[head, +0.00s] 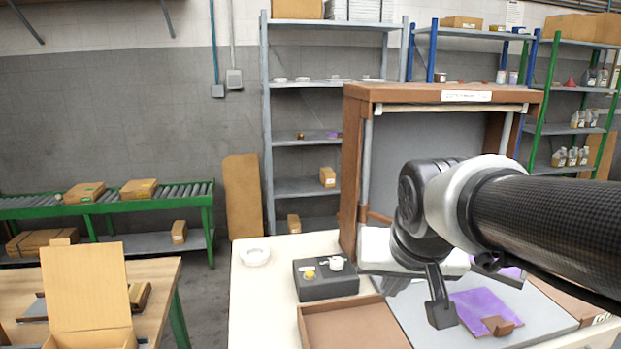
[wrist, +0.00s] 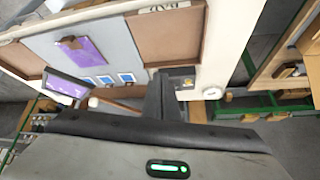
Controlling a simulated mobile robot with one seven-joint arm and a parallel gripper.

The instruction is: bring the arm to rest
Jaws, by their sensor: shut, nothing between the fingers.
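My arm reaches in from the right and hides part of the brown booth and some of the bench. I cannot make out a buffing brush in either view.
The brown booth (head: 350,190) stands behind.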

